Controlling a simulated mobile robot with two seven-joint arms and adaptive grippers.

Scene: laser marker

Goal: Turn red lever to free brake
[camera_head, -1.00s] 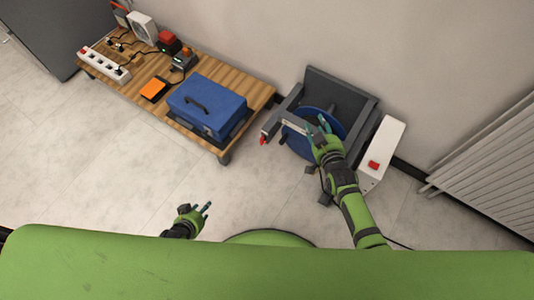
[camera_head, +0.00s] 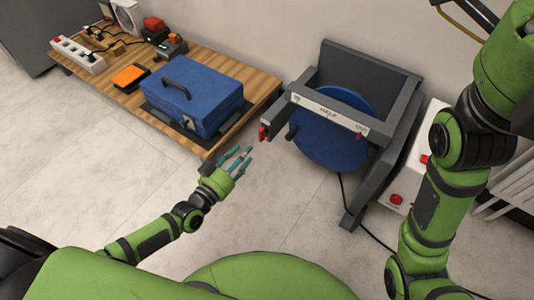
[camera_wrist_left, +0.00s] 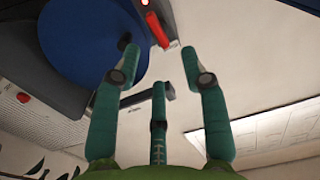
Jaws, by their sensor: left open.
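A dark grey frame (camera_head: 385,108) holds a blue disc (camera_head: 330,140) and carries a white label strip across its front. A red lever (camera_head: 263,133) sticks out at the left end of the strip. A smaller red piece (camera_head: 359,136) sits near its right end. My left gripper (camera_head: 243,156) is open and empty, in front of and just below the left red lever, apart from it. In the left wrist view a red lever (camera_wrist_left: 157,30) appears beyond the spread fingers (camera_wrist_left: 155,65), beside the blue disc (camera_wrist_left: 90,35). My right gripper is out of view.
A low wooden table (camera_head: 215,68) at the left bears a blue toolbox (camera_head: 195,98), an orange box (camera_head: 129,77) and a power strip (camera_head: 78,54). A white box (camera_head: 397,185) with red buttons stands right of the frame, near my right arm.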

